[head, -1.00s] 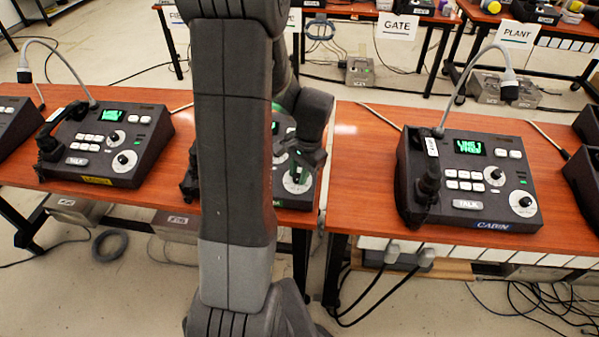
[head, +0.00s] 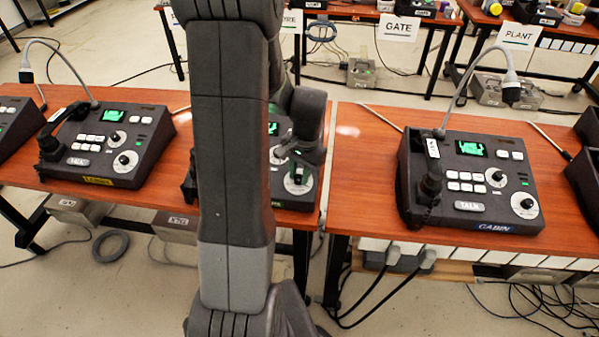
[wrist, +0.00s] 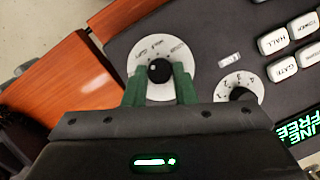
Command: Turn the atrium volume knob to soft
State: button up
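The middle phone console (head: 300,205) stands at the right end of the left table, mostly hidden behind my arm. Its nameplate is not readable. In the wrist view its large black volume knob (wrist: 159,71) sits on a round white dial (wrist: 157,48) with small printed words, too blurred to read surely. My gripper (wrist: 160,78) has its two green fingers on either side of this knob, pointing down at the console. The gap is about the knob's width; I cannot tell whether they touch it. In the head view my gripper (head: 305,160) is over the dial.
A smaller numbered knob (wrist: 238,92), white buttons (wrist: 285,41) and a green screen (wrist: 305,125) lie beside the dial. Another console (head: 125,140) stands left; the CABIN console (head: 465,185) stands right, across a gap between tables. Both have gooseneck microphones.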

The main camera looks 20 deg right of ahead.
jog(key=o, duration=0.4)
notch_tip(320, 180, up, 14)
jog(key=d, duration=0.1)
jog(key=shift+d+f, duration=0.15)
jog(key=shift+d, duration=0.15)
jog(key=shift+s+f, duration=0.1)
dwell(0.3)
jog(key=f, duration=0.4)
jog(key=a+f, duration=0.1)
jog(key=f, duration=0.8)
jog(key=shift+a+f, duration=0.35)
jog(key=shift+r, duration=0.1)
